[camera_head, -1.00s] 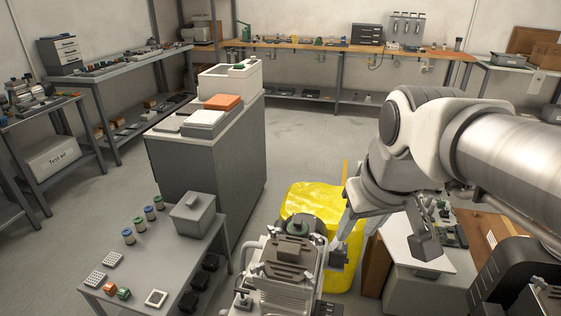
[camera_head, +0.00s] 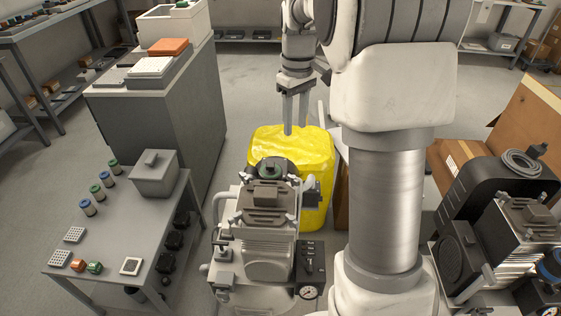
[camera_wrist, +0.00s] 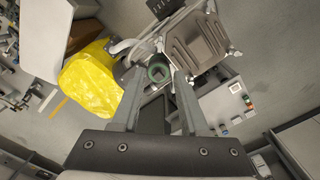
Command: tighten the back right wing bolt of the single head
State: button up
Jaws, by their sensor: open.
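Small bright wing-bolt-like pieces show at the head's corners, one at the right corner (camera_wrist: 235,53); I cannot tell which is the back right one.
The yellow bag (camera_head: 290,150) stands behind the compressor. A low grey table (camera_head: 120,235) with small parts is at the left, with a tall grey cabinet (camera_head: 160,125) behind. Another compressor (camera_head: 520,240) and cardboard boxes (camera_head: 525,130) are at the right. My arm crosses the right middle.

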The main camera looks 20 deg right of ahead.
aim_at(293, 177)
notch_tip(293, 177, down, 17)
jog(key=b, duration=0.5)
jog(key=shift+f, duration=0.2)
grip_shut()
